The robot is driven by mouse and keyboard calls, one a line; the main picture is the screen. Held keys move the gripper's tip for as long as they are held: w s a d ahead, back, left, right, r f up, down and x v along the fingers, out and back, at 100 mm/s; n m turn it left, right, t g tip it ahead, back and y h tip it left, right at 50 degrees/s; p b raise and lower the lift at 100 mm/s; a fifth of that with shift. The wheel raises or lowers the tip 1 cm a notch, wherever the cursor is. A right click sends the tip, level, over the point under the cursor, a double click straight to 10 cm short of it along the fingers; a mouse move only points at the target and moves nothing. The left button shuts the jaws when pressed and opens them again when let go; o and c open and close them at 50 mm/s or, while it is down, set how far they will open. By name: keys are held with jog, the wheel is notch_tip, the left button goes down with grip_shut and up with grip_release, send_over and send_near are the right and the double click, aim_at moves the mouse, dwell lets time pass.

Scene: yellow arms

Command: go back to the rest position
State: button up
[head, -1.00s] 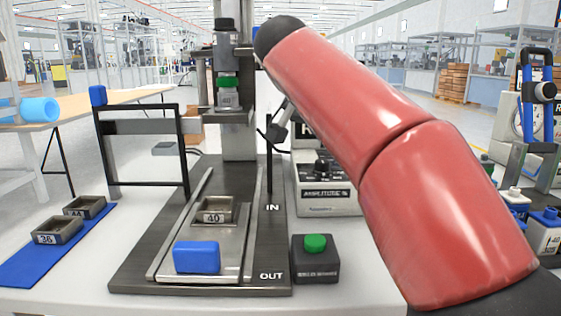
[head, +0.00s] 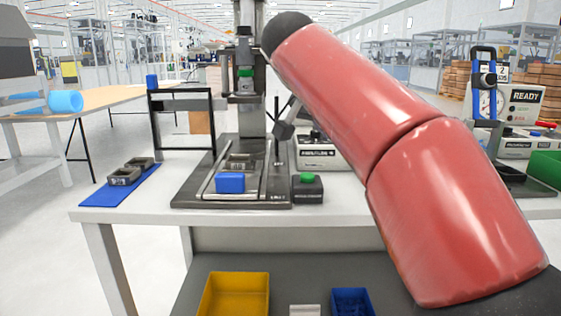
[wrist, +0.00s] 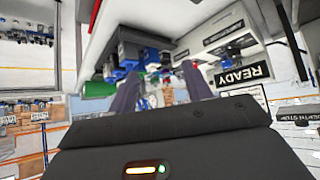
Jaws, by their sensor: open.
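My gripper (wrist: 165,95) shows in the wrist view with its two dark fingers apart and nothing visible between them. The wrist view looks sideways at the bench. In the head view my red arm fills the right of centre, and my gripper itself cannot be made out with certainty there.
A white bench (head: 135,213) carries a press fixture (head: 190,190) with a blue block (head: 230,183), a box with a green button (head: 307,187) and a blue mat (head: 112,196) with two small trays. Below are a yellow bin (head: 233,295) and a blue bin (head: 351,301). Open floor lies left.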

jog(key=s+d+f+n+y, duration=0.1)
jog(key=s+f+n+y, duration=0.1)
jog(key=s+f, duration=0.6)
jog(key=s+d+f+n+y, duration=0.2)
jog(key=s+f+n, duration=0.1)
jog(key=s+f, duration=0.5)
jog(key=s+d+f+n+g+y, duration=0.1)
jog(key=s+f+n+y, duration=0.1)
jog(key=s+f, duration=0.6)
notch_tip(320, 180, down, 6)
jog(key=shift+s+d+r+n, duration=0.25)
jog(key=shift+n, duration=0.35)
